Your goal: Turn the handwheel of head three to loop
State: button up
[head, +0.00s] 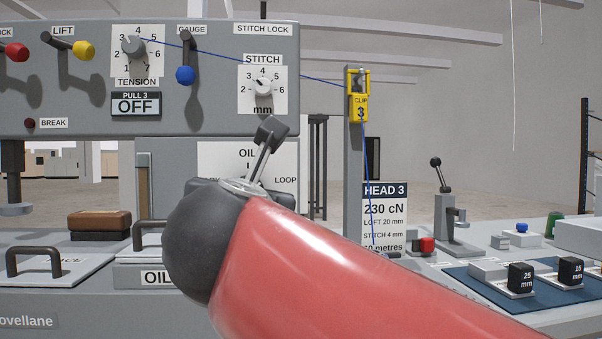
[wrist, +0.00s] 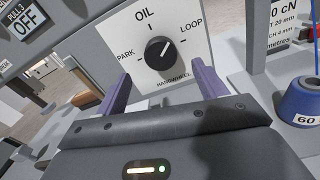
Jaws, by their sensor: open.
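The handwheel (wrist: 160,53) is a round black knob on a white plate marked PARK, OIL and LOOP, in the wrist view. Its white mark seems to point up and right, between OIL and LOOP. My gripper (wrist: 160,80) is open, with one purple finger on either side below the knob. Neither finger visibly touches the knob, and its jaws look empty. In the head view the plate (head: 230,158) shows behind my red arm, which hides the knob. A HEAD 3 sign (head: 384,205) stands right of it.
A thread runs through the yellow clip (head: 357,95) on a post beside the dial plate. A blue cone (wrist: 303,100) stands right of my gripper. The control panel (head: 210,105) overhangs at upper left. A blue mat (head: 470,290) with black blocks lies at right.

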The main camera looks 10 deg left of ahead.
jog(key=w+a+n, duration=0.1)
jog(key=w+a, duration=0.1)
jog(key=w, duration=0.5)
jog(key=shift+w, duration=0.3)
jog(key=c, duration=1)
